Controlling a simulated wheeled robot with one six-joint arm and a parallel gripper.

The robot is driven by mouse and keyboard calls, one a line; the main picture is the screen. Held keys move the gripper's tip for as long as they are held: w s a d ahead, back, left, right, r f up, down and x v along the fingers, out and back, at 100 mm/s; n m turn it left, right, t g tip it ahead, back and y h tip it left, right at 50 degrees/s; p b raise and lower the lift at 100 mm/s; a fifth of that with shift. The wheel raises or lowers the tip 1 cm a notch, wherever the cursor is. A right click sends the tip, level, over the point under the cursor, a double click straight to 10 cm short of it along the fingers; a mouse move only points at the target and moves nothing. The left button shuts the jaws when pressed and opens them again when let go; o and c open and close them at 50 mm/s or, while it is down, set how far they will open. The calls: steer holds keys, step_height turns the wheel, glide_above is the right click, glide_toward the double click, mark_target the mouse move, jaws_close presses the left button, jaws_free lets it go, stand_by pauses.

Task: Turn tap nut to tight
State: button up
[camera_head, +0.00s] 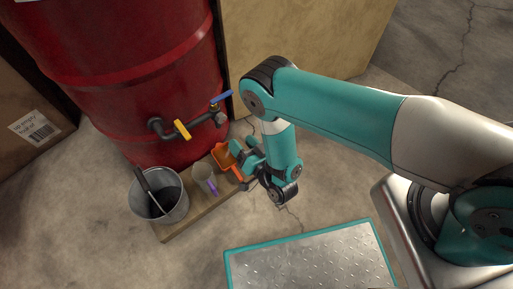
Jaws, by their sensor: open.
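A red oil drum (130,60) stands at the upper left. A dark pipe with taps comes out of its lower side. A yellow handle or nut (182,129) sits on the pipe near the middle. A blue lever (221,97) sits at the pipe's right part, above a grey fitting (220,118). I cannot tell for sure which part is the tap nut. My gripper (241,165) is open, below and to the right of the pipe, beside an orange scoop-like thing (226,155). My wrist partly hides the fingers. I see no contact with the taps.
Cardboard boxes flank the drum. A teal-edged metal plate (310,260) lies in front. Concrete floor lies bare between.

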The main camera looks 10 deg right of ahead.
steer(key=p+v, duration=0.6)
steer(key=p, duration=0.4)
